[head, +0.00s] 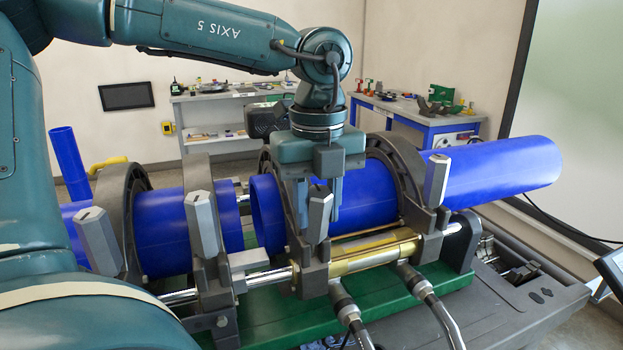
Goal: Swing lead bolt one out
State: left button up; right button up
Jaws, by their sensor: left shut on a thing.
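Several grey clamp bolts with long faceted heads stand along the near side of the fusion machine. My left gripper (321,205) points down from above at the third bolt from the left (318,222). Its fingers are shut around the upper part of this bolt's head. The bolt stands nearly upright at the near side of a dark clamp ring (279,190). I cannot tell from markings which bolt is lead bolt one. The other bolts are at the far left (97,236), left of centre (202,222) and right (437,180). My right gripper is not in view.
Blue pipes (490,176) lie through the clamp rings, with a gap between their ends near the middle. A brass-coloured cylinder (372,250) and hoses (440,315) lie in front. A blue bench (420,115) and grey shelf (205,100) stand behind.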

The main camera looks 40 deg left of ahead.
aim_at(327, 228)
pick_arm(q)
jog(key=shift+s+d+f+b, duration=0.3)
jog(key=shift+s+d+b, duration=0.05)
jog(key=shift+d, duration=0.45)
jog(key=shift+r, duration=0.1)
jog(key=shift+s, duration=0.1)
jog(key=shift+s+d+f+b, duration=0.3)
jog(key=shift+d+f+b, duration=0.25)
jog(key=shift+d+b, duration=0.2)
jog(key=shift+s+d, duration=0.15)
jog(key=shift+d, duration=0.05)
